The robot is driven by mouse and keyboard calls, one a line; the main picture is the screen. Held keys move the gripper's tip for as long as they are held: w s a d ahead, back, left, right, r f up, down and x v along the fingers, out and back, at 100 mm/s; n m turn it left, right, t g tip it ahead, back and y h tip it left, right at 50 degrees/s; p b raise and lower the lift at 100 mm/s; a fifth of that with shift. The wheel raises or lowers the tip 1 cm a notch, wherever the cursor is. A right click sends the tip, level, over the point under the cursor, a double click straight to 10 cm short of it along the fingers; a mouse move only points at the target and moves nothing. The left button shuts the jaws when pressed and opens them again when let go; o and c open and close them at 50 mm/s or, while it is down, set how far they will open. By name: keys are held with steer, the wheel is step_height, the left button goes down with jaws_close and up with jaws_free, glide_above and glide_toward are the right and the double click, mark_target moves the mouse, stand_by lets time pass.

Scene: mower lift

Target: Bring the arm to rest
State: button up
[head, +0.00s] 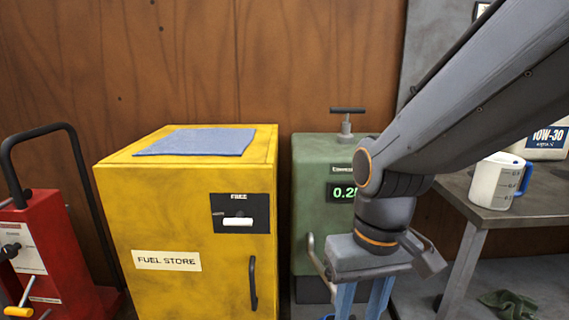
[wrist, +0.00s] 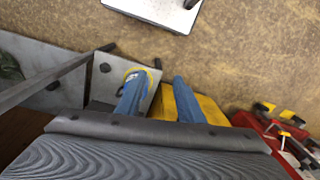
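My arm (head: 460,90) reaches in from the upper right in the head view and bends down at its wrist. My gripper (head: 362,302) points downward in front of the green compressor cabinet (head: 312,180). Its two blue fingers run out of the bottom of the head view. In the wrist view my gripper (wrist: 158,88) shows its blue fingers apart, with a clear gap and nothing held between them. The wrist hides part of the cabinet's front and its green display.
A yellow fuel store (head: 185,220) with a blue cloth (head: 197,141) on top stands left of the gripper. A red machine (head: 65,250) is at far left. At right, a grey bench (head: 510,208) carries a white mug (head: 492,184) and an oil container (head: 545,145). A green rag (head: 510,303) lies below.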

steer(key=d+r+m+p, duration=0.2)
steer(key=d+r+p, duration=0.5)
steer(key=p, duration=0.6)
steer(key=shift+d+h, duration=0.3)
